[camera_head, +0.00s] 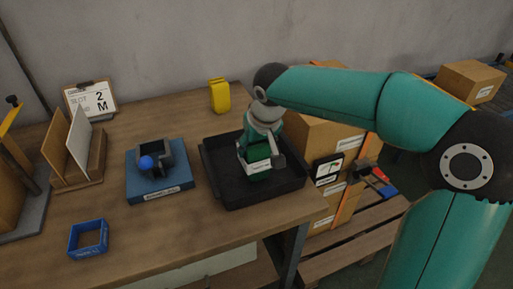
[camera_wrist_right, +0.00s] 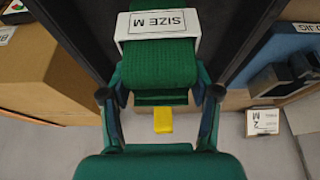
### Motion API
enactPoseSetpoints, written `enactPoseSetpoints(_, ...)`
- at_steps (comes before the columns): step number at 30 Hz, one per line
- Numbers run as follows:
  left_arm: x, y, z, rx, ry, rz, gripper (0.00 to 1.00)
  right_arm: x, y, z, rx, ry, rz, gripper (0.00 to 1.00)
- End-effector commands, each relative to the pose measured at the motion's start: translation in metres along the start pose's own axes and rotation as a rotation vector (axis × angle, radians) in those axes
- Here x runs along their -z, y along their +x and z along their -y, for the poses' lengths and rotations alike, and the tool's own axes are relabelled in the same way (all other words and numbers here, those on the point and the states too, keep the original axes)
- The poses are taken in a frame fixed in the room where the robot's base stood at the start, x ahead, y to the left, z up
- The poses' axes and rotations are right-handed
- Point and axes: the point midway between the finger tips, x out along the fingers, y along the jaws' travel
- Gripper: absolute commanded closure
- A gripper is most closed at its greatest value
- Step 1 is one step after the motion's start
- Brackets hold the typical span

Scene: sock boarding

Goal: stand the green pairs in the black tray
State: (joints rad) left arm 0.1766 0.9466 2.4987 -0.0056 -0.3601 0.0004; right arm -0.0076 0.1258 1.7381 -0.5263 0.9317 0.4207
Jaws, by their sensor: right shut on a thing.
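My right gripper (camera_head: 263,142) is over the black tray (camera_head: 228,178) and shut on a green pair (camera_head: 255,153) with a white band. In the right wrist view the green pair (camera_wrist_right: 160,72) lies between the two fingers of the gripper (camera_wrist_right: 160,95), and its band (camera_wrist_right: 158,27) reads "SIZE M". The pair looks roughly upright within the tray's outline. I cannot tell whether it touches the tray floor. The gripper and wrist hide part of it. No other green pair shows. My left gripper is not in view.
Left of the tray are a blue stand with a dark holder and blue ball (camera_head: 146,163), a small blue bin (camera_head: 88,239) and a wooden rack (camera_head: 81,160). A yellow block (camera_head: 219,95) stands behind the tray. Cardboard boxes (camera_head: 312,141) stand close on its right.

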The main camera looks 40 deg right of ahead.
Motion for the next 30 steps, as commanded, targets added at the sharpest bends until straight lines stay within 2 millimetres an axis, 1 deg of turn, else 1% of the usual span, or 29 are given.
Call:
enactPoseSetpoints(2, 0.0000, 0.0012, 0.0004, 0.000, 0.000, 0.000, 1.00, -0.0024, 0.0051, -0.0004, -0.001, 0.000, 0.000, 0.97)
enactPoseSetpoints(9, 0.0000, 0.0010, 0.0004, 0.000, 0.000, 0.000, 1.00, -0.0019, 0.0051, 0.0002, 0.000, -0.001, -0.002, 0.97)
enactPoseSetpoints(12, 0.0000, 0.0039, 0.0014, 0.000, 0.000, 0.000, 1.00, -0.0032, 0.0082, 0.0004, 0.000, -0.001, -0.001, 0.97)
enactPoseSetpoints(13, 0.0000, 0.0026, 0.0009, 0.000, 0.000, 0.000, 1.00, -0.0028, 0.0070, 0.0004, 0.000, -0.001, -0.001, 0.33)
enactPoseSetpoints(15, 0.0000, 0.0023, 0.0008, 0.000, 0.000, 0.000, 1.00, -0.0027, 0.0067, 0.0005, 0.000, -0.001, 0.000, 0.22)
enactPoseSetpoints(17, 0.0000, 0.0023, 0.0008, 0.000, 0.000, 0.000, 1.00, -0.0027, 0.0068, 0.0006, 0.000, -0.001, 0.000, 0.13)
enactPoseSetpoints(26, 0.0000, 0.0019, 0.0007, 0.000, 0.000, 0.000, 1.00, -0.0023, 0.0062, 0.0010, 0.001, -0.002, -0.001, 0.13)
enactPoseSetpoints(30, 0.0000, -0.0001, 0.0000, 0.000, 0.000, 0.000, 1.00, -0.0011, 0.0000, 0.0012, 0.001, -0.002, -0.002, 0.13)
